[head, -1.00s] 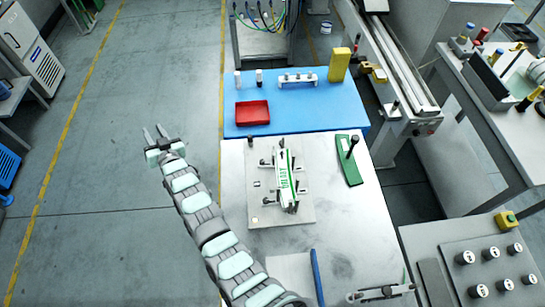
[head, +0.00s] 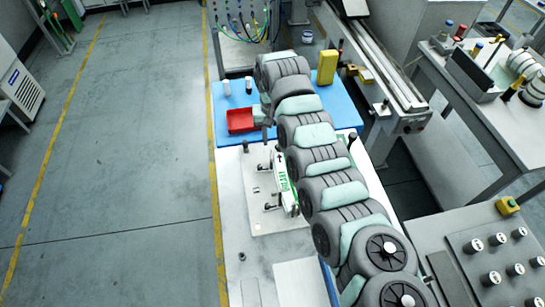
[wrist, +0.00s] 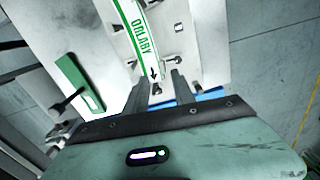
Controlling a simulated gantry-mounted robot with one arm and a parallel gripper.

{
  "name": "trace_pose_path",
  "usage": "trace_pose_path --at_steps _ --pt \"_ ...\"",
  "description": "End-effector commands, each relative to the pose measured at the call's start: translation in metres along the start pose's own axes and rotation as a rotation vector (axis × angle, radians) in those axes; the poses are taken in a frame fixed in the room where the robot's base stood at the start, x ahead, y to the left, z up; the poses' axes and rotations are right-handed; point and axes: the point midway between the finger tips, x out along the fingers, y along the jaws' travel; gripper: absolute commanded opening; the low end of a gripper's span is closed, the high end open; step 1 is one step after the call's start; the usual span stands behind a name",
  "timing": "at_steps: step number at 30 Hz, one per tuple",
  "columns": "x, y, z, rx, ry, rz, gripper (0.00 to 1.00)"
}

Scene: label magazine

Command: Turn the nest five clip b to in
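A pale fixture plate (head: 262,222) lies on the white table and carries a long white part with green edges and lettering (head: 287,187). It also shows in the wrist view (wrist: 140,38). Small dark clips stand beside the part; one is at its left side (head: 268,208) in the head view. I cannot tell which is clip b, and my arm hides the plate's right side. My gripper (wrist: 160,88) is above the end of the part near the blue mat, its two fingers apart with nothing between them. Its fingertips are not clear in the head view.
A green piece with a dark post (wrist: 82,82) lies beside the plate. A conveyor rail is at the back right. Open floor is at the left.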

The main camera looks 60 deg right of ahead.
Motion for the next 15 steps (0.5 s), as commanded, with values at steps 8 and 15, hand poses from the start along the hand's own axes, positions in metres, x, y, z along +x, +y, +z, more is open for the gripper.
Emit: trace_pose_path --at_steps 8,15 --pt "0.042 -0.002 0.002 -0.002 -0.005 0.000 0.31" --pt "0.085 -0.003 0.000 -0.002 -0.001 -0.001 0.31"
